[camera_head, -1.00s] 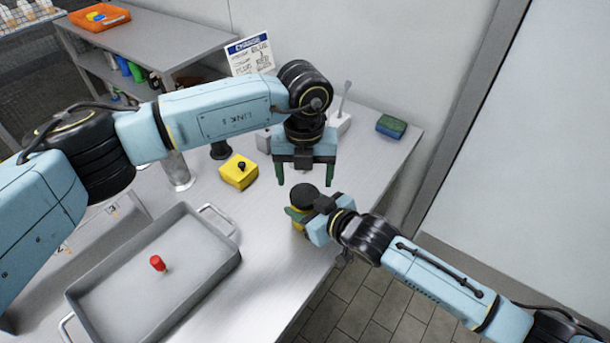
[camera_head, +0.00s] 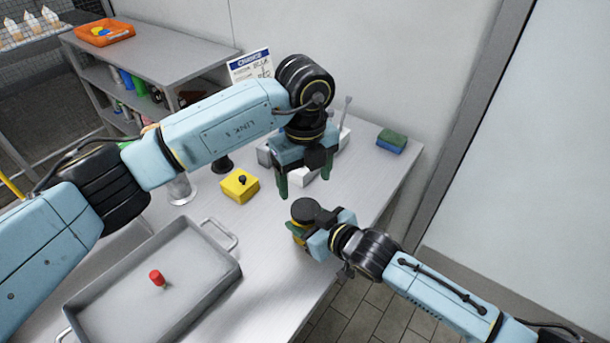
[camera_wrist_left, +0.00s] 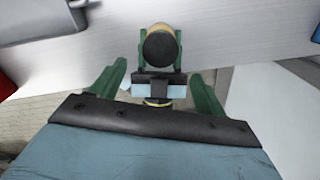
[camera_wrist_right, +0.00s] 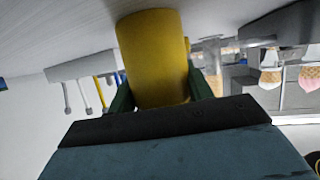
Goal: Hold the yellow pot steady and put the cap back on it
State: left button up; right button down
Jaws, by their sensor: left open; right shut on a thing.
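The yellow pot (camera_wrist_right: 153,57) is upright in my right gripper (camera_wrist_right: 161,95), whose green fingers are shut on its sides. In the head view the pot (camera_head: 297,236) is mostly hidden by that gripper, near the table's right edge. A round black cap (camera_head: 303,209) sits on top of the pot. In the left wrist view the cap (camera_wrist_left: 160,47) covers most of the top, with a yellow edge showing around it. I cannot tell whether it is fully seated. My left gripper (camera_head: 304,184) is open and empty, apart from the cap and just behind it in the head view.
A grey tray (camera_head: 222,281) holding a red piece (camera_head: 157,277) lies at the front left. A yellow block with a black knob (camera_head: 240,187) stands left of my left gripper. A green-and-blue sponge (camera_head: 391,141) lies at the back right. The table's right edge is close to the pot.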

aim_at(306, 209)
pick_arm(q)
jog(key=shift+f, duration=4)
jog(key=c, duration=1)
jog(key=m, duration=0.7)
jog(key=o, duration=1.1)
jog(key=shift+d, duration=0.15)
